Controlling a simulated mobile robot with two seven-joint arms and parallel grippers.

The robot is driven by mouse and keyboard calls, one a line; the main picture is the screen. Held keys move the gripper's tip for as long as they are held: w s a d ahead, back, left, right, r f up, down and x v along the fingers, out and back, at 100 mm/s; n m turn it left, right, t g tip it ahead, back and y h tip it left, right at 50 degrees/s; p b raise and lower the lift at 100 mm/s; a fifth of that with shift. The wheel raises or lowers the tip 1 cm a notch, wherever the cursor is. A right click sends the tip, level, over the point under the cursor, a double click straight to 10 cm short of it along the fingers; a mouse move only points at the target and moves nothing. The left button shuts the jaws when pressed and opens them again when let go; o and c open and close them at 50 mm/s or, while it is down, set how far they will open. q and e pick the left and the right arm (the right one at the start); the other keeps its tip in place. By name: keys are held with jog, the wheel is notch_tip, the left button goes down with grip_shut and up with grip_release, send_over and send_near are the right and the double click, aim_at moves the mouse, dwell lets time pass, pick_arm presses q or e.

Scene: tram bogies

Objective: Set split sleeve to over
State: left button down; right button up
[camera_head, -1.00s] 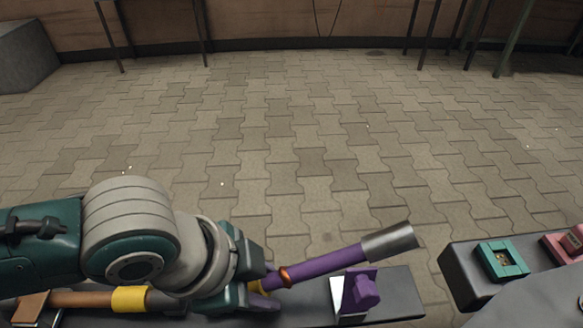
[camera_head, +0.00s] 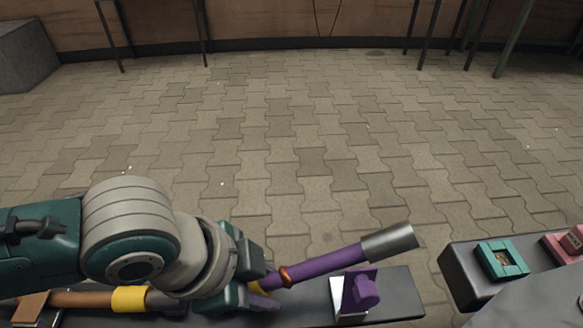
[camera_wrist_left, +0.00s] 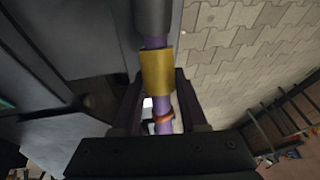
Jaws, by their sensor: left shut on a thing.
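A long purple rod (camera_head: 328,260) slants up to the right and has a grey metal cylinder (camera_head: 389,242) at its right end. An orange ring (camera_head: 285,276) sits around it. A yellow sleeve (camera_wrist_left: 157,72) is around the purple rod, between a dark grey cylinder (camera_wrist_left: 153,16) and the orange ring in the left wrist view. My left gripper (camera_head: 258,284) is shut on the yellow sleeve, with a finger on each side. The fingers hide most of the sleeve in the head view. Whether the sleeve has a split cannot be seen. My right gripper is not in view.
A purple block on a white plate (camera_head: 340,296) stands on the dark bench (camera_head: 400,290), close beside the rod. A brown rod (camera_head: 80,299) with a yellow band lies at left. At right, another dark bench carries a teal box (camera_head: 503,260) and a pink one (camera_head: 566,245).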

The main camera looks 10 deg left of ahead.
aim_at(301, 269)
pick_arm(q)
jog(key=shift+d+r+p, duration=0.25)
jog(key=shift+r+p, duration=0.05)
jog(key=shift+p, duration=0.05)
jog(key=d, duration=0.1)
jog(key=w+d+r+p, duration=0.1)
jog(key=d, duration=0.1)
jog(key=d+r+p, duration=0.1)
jog(key=shift+w+d+r, duration=0.15)
jog(key=shift+w+r, duration=0.05)
jog(key=shift+r, duration=0.05)
jog(key=shift+c, duration=2.2)
grip_release()
jog(key=p+v, duration=0.6)
jog(key=v, duration=0.3)
jog(key=shift+s+a+r, duration=0.15)
jog(key=shift+a+r, duration=0.05)
jog(key=shift+r, duration=0.15)
